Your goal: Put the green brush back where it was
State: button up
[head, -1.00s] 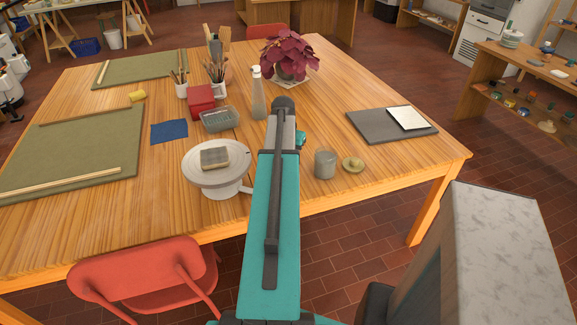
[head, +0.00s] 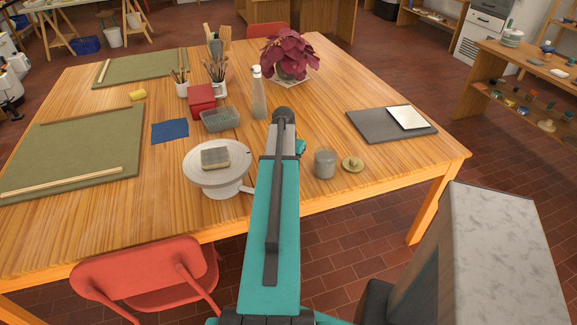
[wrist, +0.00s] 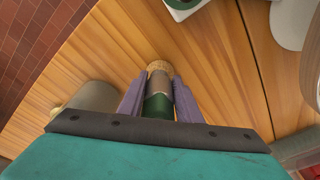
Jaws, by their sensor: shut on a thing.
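The green brush (wrist: 158,104) is in the wrist view, with a green handle, a brownish metal band and a tan tip pointing away from me. My gripper (wrist: 158,88) has its two purple fingers on either side of the brush and is shut on it, over the wooden table (wrist: 215,70). How far the tip is from the tabletop I cannot tell. In the head view my own arm hides the gripper and the brush.
A grey cup (head: 325,163) and a small lid (head: 353,164) stand right of my arm. A white turntable (head: 217,178) with a block stands left, a bottle (head: 258,95) behind. Brush pots (head: 217,93) stand farther back.

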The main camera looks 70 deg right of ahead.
jog(key=shift+f, duration=0.2)
jog(key=o, duration=1)
jog(key=shift+o, duration=0.2)
jog(key=shift+r, duration=0.25)
notch_tip(320, 180, up, 12)
jog(key=a+b, duration=0.2)
jog(key=shift+f, duration=0.15)
dwell(0.6)
